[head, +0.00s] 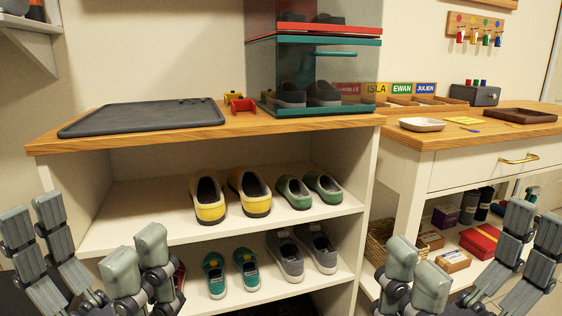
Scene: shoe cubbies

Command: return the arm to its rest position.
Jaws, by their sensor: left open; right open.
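My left gripper (97,236) is at the lower left, its grey fingers spread wide with nothing between them. My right gripper (464,240) is at the lower right, also spread open and empty. Both are in front of the shoe cubby (330,215), which has a wooden top. Yellow shoes (210,209) and green shoes (293,192) stand in pairs on its upper shelf. Teal shoes (247,271) and grey shoes (285,256) stand on the lower shelf. A red item (179,276) there is partly hidden behind my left gripper.
A dark tray mat (140,118) lies on the cubby top, beside a small red and yellow toy (241,104) and a clear shoe case (320,110) with a teal base. A white table (470,160) stands at right, holding a white dish (422,125) and a brown tray (520,116).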

